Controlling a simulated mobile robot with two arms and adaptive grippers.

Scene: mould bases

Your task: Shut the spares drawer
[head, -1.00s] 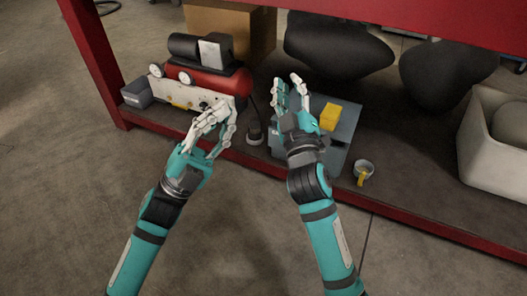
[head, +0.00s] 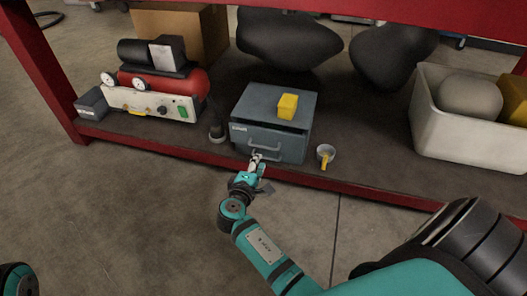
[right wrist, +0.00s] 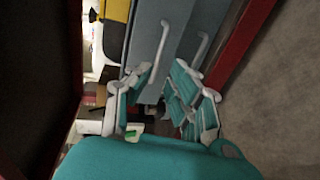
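The grey-blue drawer cabinet (head: 252,98) stands on the shelf at the middle of the head view. A dark gap shows behind the top edge of its upper drawer front (head: 291,144), so that drawer stands somewhat out. In the right wrist view the fronts (right wrist: 145,40) have two pale bar handles, one at each drawer front. My right gripper (head: 257,163) is just in front of the drawer front, low near the handle; contact is unclear. Its fingers (right wrist: 160,100) are spread and hold nothing. My left gripper is out of view.
A yellow block (head: 288,105) lies on the cabinet top. Further out are the red compressor (head: 180,80) and a white bin (head: 455,145). The red shelf edge (head: 380,190) runs in front.

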